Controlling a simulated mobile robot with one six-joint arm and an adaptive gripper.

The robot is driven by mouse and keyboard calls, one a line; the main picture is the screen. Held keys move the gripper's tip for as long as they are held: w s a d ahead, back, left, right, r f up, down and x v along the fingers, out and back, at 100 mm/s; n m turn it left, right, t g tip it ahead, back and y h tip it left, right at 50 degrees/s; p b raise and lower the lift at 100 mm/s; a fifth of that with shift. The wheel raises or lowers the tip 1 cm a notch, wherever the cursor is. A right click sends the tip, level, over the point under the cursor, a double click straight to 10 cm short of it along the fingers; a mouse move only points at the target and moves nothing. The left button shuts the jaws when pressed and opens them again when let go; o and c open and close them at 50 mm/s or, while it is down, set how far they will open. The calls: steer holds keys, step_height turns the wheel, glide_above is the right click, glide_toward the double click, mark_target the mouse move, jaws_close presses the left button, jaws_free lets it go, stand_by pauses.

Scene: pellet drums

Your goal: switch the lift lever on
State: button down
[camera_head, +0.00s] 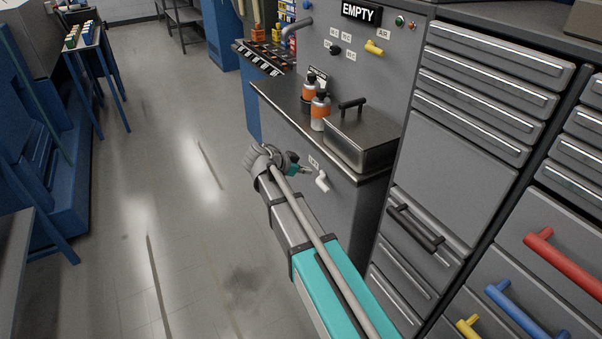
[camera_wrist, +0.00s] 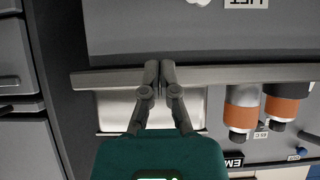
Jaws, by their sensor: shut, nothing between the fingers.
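The lift lever, a small white handle (camera_head: 322,181), sits on the grey front panel below the metal counter, beside a small white label (camera_head: 313,161). In the wrist view, which is upside down, only part of the white lever (camera_wrist: 197,2) shows at the top edge, next to the inverted LIFT label (camera_wrist: 246,3). My gripper (camera_head: 312,173) is in front of this panel, close to the lever at its left in the head view. In the wrist view my gripper (camera_wrist: 159,67) has its fingertips together and empty, and the lever is apart from them.
The counter edge (camera_wrist: 240,74) crosses behind my fingertips in the wrist view. A metal box with a black handle (camera_head: 357,139) and orange-banded bottles (camera_head: 320,112) stand on the counter. Drawers (camera_head: 480,90) fill the right. The floor at left (camera_head: 130,200) is clear.

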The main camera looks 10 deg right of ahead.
steer(key=b, duration=0.3)
glide_above(321, 181)
steer(key=s+a, duration=0.1)
steer(key=s, duration=0.2)
step_height(321, 181, down, 4)
steer(key=shift+w+f+b, duration=0.2)
steer(key=shift+f+b, duration=0.6)
steer(key=shift+b, duration=0.1)
steer(key=shift+w+f+b, duration=0.15)
steer(key=shift+f+b, duration=0.65)
steer(key=shift+b, duration=0.05)
steer(key=shift+d, duration=0.15)
